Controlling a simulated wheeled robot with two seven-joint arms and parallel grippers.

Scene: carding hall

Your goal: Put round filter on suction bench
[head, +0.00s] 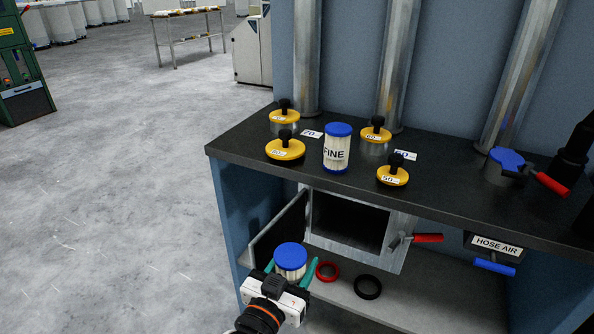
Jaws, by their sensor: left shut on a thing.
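My left gripper (291,272) has teal fingers and is shut on a round filter (290,258), a white pleated cylinder with a blue cap. It holds the filter upright in front of the suction bench (240,150), lower than the dark top, near an open compartment door. A second blue-capped filter marked FINE (336,155) stands upright on the bench top among yellow discs. The underside of the held filter is hidden by the gripper. My right gripper is not in view.
Several yellow discs with black knobs (286,149) stand on the top. Below is an open metal compartment (350,222) with a red-handled latch. A red ring (328,271) and black ring (367,287) lie on the lower shelf. Vertical pipes (395,70) rise behind. Floor at left is clear.

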